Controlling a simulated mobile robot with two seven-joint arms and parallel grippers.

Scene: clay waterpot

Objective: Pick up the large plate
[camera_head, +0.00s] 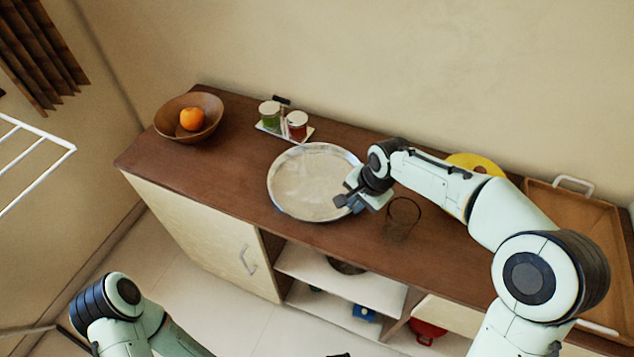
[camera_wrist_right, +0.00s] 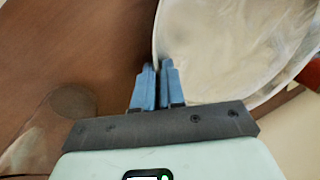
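The large plate (camera_head: 311,180) is round and silvery with a pale, cloudy face. It is at the middle of the brown countertop, and I cannot tell whether it touches the wood all around. My right gripper (camera_head: 346,199) is at the plate's right edge. In the right wrist view the plate (camera_wrist_right: 240,45) fills the upper right. The blue fingers of the right gripper (camera_wrist_right: 158,66) are close together with the plate's rim between them. My left arm shows at the lower left of the head view, but its gripper is not clearly visible.
A transparent glass (camera_head: 402,214) stands just right of the gripper. Jars (camera_head: 297,124) on a small tray stand behind the plate. A wooden bowl (camera_head: 207,109) with an orange (camera_head: 191,119) is at the left. A yellow item (camera_head: 474,163) and a wooden tray (camera_head: 570,205) are at the right.

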